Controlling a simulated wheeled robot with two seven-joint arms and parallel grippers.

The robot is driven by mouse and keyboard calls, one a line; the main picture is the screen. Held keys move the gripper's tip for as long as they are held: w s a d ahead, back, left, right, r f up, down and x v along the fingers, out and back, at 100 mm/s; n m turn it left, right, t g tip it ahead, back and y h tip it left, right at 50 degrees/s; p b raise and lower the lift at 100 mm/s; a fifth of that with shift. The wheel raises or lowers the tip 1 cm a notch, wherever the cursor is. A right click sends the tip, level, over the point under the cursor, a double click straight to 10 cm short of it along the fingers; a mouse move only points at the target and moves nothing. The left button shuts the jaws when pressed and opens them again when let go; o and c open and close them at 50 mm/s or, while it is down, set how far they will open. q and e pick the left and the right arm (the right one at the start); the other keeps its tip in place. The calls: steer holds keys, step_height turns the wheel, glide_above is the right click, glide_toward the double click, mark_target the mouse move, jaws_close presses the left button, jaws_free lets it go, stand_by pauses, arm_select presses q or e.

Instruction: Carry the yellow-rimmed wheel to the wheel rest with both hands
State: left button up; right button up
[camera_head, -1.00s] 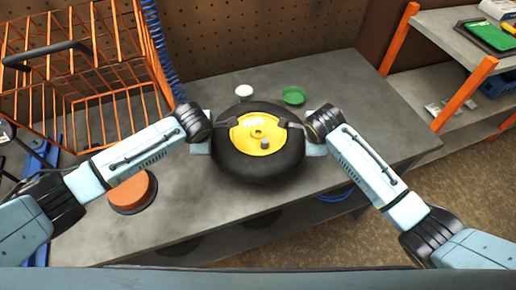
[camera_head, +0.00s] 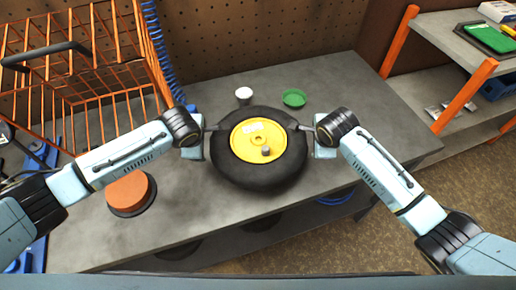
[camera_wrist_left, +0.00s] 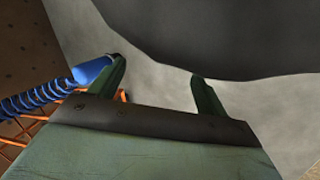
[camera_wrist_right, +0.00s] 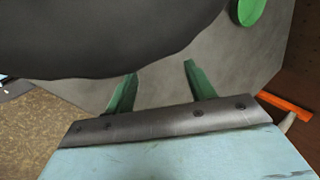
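The black wheel with the yellow rim (camera_head: 245,144) lies flat, rim up, over the grey bench in the head view. Its dark tyre also shows in the left wrist view (camera_wrist_left: 220,35) and the right wrist view (camera_wrist_right: 100,35). My left gripper (camera_head: 210,128) is at the tyre's left side and my right gripper (camera_head: 304,128) at its right side. I cannot make out a separate wheel rest; the area under the wheel is hidden.
A white cup (camera_head: 243,97) and a green dish (camera_head: 294,98) stand behind the wheel. An orange disc (camera_head: 128,191) lies at the bench's left front. An orange wire basket (camera_head: 110,85) stands at left, a shelf (camera_head: 440,90) at right. Bare bench (camera_head: 370,110) lies right of the wheel.

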arm_select(q)
steer(key=shift+a, duration=0.1)
arm_select(e)
steer(key=o, duration=0.5)
steer(key=shift+d, duration=0.1)
steer(key=shift+f, duration=0.1)
steer(key=shift+s, duration=0.1)
arm_select(q)
steer(key=v, duration=1.2)
arm_select(e)
steer(key=v, duration=1.2)
